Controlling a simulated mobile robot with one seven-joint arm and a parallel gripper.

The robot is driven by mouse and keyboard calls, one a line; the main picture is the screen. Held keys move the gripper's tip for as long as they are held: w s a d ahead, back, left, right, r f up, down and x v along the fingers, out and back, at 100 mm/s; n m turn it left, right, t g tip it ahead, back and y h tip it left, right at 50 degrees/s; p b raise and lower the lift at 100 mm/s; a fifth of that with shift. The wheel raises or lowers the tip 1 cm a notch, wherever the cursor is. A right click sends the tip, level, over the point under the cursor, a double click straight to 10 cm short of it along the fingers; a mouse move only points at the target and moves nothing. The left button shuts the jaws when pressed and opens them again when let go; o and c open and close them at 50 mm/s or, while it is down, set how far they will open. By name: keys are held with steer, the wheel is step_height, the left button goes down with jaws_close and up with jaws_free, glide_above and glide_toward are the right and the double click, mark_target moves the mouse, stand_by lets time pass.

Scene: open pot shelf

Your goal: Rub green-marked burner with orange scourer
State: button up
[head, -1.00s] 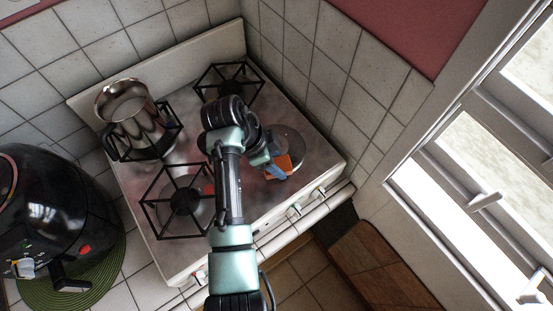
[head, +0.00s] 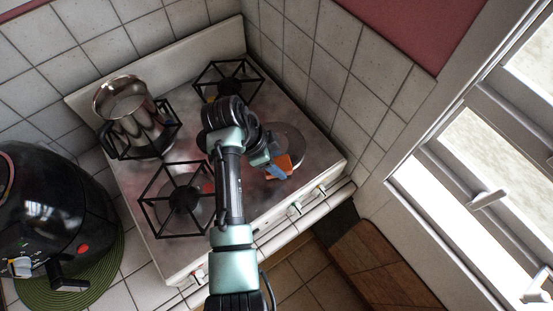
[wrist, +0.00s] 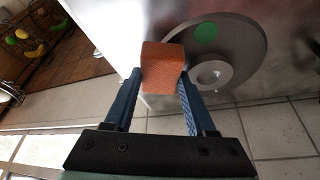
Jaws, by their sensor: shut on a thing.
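The orange scourer (wrist: 163,68) is a small block held between the blue fingers of my gripper (wrist: 160,80). It also shows in the head view (head: 288,163), at the end of my gripper (head: 274,166). The green-marked burner (wrist: 234,62) is a round grey disc with a green dot and a raised centre. In the head view the burner (head: 288,136) lies at the right of the stove, partly behind my arm, and its green mark is not visible there. The scourer overlaps the burner's edge in the wrist view. I cannot tell whether they touch.
The stove top (head: 262,197) has several other burners with black grates. A metal pot (head: 137,120) stands on the back-left grate. A red mark (head: 208,187) shows at the front-left burner. A black appliance (head: 48,215) stands left. Tiled walls close off the back and right.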

mark_target(287, 157)
steer(key=shift+f+b, duration=0.3)
steer(key=shift+f, duration=0.1)
steer(key=shift+w+d+r+b, duration=0.15)
steer(key=shift+w+d, duration=0.15)
steer(key=shift+d, duration=0.15)
steer(key=shift+w+d+b, duration=0.15)
steer(key=shift+w+d, duration=0.15)
steer(key=shift+d, duration=0.15)
steer(key=shift+w+d+b, duration=0.55)
steer(key=shift+w+d, duration=0.2)
steer(key=shift+d, duration=0.2)
steer(key=shift+w+d+b, duration=0.5)
steer(key=shift+w+d, duration=0.25)
steer(key=shift+d, duration=0.2)
steer(key=shift+r, duration=0.15)
steer(key=shift+s+a+p, duration=0.45)
steer(key=shift+a+p, duration=0.1)
steer(key=shift+a, duration=0.15)
steer(key=shift+s+a+p, duration=0.4)
steer(key=shift+a+p, duration=0.15)
steer(key=shift+a, duration=0.1)
steer(key=shift+s+a, duration=0.25)
steer(key=shift+a, duration=0.1)
